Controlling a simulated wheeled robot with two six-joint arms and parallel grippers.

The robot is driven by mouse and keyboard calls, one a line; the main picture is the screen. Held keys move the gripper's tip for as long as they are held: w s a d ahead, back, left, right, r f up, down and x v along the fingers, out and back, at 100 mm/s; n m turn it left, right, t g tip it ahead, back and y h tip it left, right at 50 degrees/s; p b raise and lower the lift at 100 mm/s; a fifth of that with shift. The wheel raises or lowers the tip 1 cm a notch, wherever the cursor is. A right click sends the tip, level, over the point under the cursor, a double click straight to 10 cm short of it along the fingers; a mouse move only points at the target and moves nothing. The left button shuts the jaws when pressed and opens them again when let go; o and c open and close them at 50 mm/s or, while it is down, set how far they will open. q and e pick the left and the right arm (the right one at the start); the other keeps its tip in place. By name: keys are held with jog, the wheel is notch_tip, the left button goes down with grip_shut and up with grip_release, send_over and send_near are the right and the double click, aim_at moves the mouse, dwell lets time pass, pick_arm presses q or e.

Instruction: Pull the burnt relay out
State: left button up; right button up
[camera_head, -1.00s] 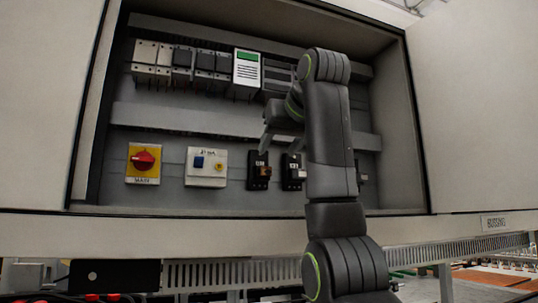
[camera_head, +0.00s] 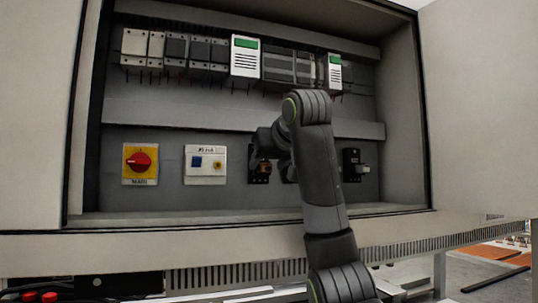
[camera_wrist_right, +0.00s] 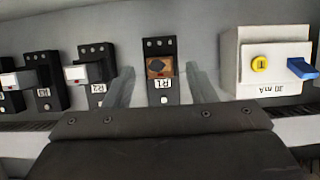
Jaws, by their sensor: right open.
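The burnt relay (camera_wrist_right: 159,67) is a small brown block with a dark scorched patch, seated in the black socket marked R1 (camera_wrist_right: 165,93). In the head view the relay (camera_head: 261,167) is partly covered by my right gripper (camera_head: 263,155). In the right wrist view my right gripper (camera_wrist_right: 160,72) is open, with one finger on each side of the R1 socket and nothing held. I cannot tell how far the fingertips are from the relay. My left gripper is out of view.
In the wrist view, black socket R2 (camera_wrist_right: 96,92), with a white-fronted relay, stands close beside one finger. A white unit with a blue lever (camera_wrist_right: 275,62) is on the other side. A red main switch (camera_head: 140,161) is farther left in the cabinet, with breakers above.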

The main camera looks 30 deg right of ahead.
jog(key=shift+w+f, duration=0.1)
jog(key=shift+w, duration=0.05)
grip_shut()
dwell(0.5)
